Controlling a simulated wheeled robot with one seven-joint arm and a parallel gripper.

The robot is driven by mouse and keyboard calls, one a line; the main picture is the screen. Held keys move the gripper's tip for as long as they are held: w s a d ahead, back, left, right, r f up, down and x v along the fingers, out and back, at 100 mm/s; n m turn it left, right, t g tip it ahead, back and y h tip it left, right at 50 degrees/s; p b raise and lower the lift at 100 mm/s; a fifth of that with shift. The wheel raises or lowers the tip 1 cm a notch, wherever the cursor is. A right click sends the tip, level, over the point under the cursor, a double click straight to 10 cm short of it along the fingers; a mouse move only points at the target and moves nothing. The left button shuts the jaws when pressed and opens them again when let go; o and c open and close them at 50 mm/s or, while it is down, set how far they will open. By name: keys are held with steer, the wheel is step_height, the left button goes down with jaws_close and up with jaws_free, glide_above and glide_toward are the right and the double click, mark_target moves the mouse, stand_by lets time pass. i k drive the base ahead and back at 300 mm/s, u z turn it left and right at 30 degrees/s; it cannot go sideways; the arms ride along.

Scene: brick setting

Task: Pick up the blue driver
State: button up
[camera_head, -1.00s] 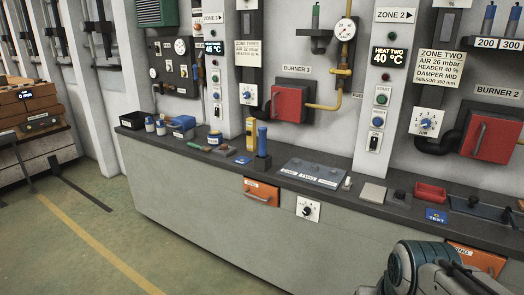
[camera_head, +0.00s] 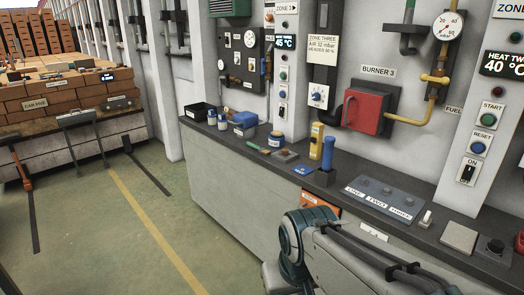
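A blue upright handle (camera_head: 328,153) stands in a dark blue holder (camera_head: 325,178) on the grey counter. It may be the blue driver; its lower part is hidden in the holder, so I cannot tell for sure. My arm shows at the bottom right, in front of the counter, but my gripper's fingers are not in view.
The dark counter top (camera_head: 402,222) runs along the wall, with a switch panel (camera_head: 385,197) right of the holder. Left of it lie a green-handled tool (camera_head: 257,148), a blue tag (camera_head: 303,170) and several containers. Open floor (camera_head: 150,215) lies left, before a brick stack (camera_head: 50,100).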

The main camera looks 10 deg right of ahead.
mark_target(330, 141)
steer(key=u, duration=0.1)
steer(key=i, duration=1.1)
steer(key=z, duration=0.85)
steer(key=i, duration=0.75)
steer(key=z, duration=0.7)
